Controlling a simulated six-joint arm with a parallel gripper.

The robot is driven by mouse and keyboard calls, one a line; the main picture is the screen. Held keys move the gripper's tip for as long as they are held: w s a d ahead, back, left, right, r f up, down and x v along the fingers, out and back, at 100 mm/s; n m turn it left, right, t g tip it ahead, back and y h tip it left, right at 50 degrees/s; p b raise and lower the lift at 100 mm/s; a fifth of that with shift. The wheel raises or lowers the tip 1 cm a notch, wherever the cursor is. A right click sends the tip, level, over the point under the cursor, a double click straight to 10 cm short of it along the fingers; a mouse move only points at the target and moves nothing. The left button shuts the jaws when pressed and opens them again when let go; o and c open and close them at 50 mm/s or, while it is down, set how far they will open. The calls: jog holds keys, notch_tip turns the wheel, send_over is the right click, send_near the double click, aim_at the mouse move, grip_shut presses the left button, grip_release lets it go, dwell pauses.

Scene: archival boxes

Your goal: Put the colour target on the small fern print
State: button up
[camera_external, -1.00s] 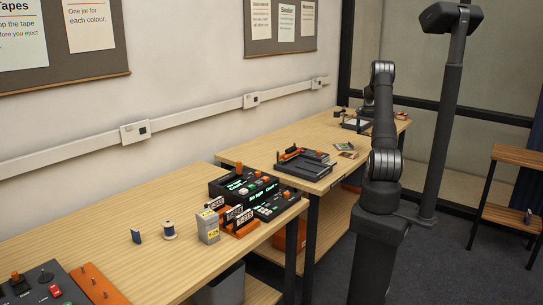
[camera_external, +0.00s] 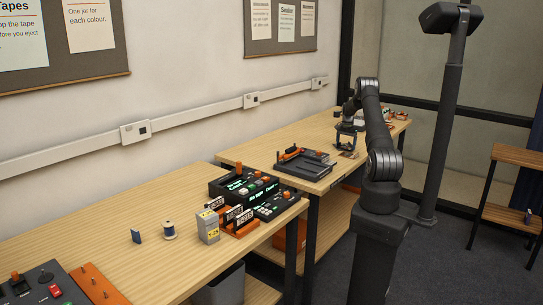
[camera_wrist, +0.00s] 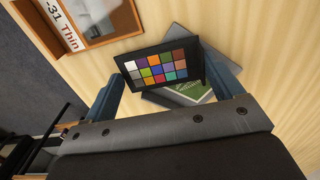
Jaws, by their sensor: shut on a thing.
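My gripper (camera_wrist: 163,78) is shut on the colour target (camera_wrist: 157,69), a dark card with rows of coloured patches, held between the two blue-grey fingers in the wrist view. Just beyond it, partly hidden by the target, is the small fern print (camera_wrist: 190,91), a green picture on a grey backing on the wooden table. The target overlaps the print in this view; I cannot tell whether they touch. In the external view my gripper (camera_external: 346,139) is over the far table, and the target and print are too small to make out clearly.
A wooden-edged tray with a label reading "31 Thin" (camera_wrist: 66,35) lies at the upper left of the wrist view. Bare wood (camera_wrist: 270,60) lies right of the print.

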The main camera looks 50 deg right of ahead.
aim_at(346, 148)
jog(key=shift+f, duration=0.2)
jog(key=o, duration=0.8)
jog(key=shift+f, duration=0.1)
notch_tip(346, 148, up, 12)
jog(key=shift+r, duration=0.2)
jog(key=shift+f, duration=0.1)
notch_tip(346, 148, down, 13)
jog(key=shift+r, duration=2.2)
